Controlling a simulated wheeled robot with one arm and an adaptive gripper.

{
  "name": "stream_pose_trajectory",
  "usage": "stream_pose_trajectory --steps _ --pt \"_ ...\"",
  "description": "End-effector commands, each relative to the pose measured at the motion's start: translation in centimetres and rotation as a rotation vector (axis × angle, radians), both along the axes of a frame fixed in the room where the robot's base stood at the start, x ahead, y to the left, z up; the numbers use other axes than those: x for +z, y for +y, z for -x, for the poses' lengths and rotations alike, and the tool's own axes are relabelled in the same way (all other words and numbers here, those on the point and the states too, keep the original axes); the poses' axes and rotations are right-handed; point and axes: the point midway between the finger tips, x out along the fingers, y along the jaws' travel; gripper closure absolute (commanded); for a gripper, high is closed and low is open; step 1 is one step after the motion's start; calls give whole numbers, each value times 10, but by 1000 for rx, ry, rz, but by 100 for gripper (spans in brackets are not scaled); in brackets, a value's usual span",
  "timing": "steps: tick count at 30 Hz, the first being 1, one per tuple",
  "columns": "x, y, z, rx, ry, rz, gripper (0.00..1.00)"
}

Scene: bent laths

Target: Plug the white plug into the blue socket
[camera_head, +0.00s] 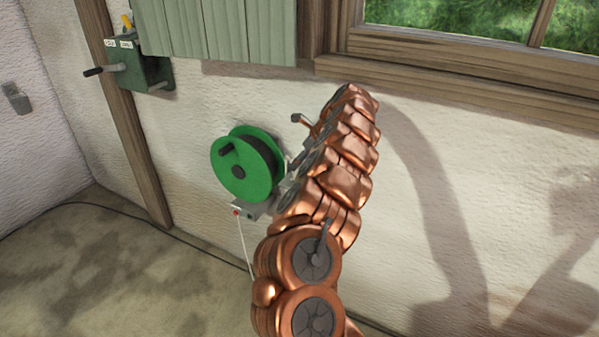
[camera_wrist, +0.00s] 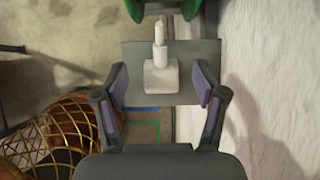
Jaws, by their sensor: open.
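In the wrist view, a white plug-like piece (camera_wrist: 160,77) has a blocky base and a narrower stem pointing toward the top of the picture. It shows against a grey plate (camera_wrist: 135,60). My gripper (camera_wrist: 163,84) is open, with its purple-padded fingers on either side of the white piece and a visible gap on each side. I cannot tell the depth between the fingers and the piece. In the head view my copper arm hides the gripper and the white piece. I cannot make out a blue socket in either view.
A green reel (camera_head: 245,166) is mounted on the wall beside my arm, above a small grey bracket (camera_head: 262,208). A dark green box with levers (camera_head: 148,72) is at the upper left. The textured wall stands close on the right in the wrist view.

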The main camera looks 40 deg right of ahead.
Motion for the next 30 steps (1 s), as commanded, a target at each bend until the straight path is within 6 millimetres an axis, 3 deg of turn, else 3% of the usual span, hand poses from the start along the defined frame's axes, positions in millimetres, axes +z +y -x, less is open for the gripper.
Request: stream_pose_trajectory --steps 12,24,30 --pt "-5 0 -3 -1 0 2 29" --pt "-43 7 -26 0 2 2 29" --pt "-46 8 -29 -2 -2 3 29"
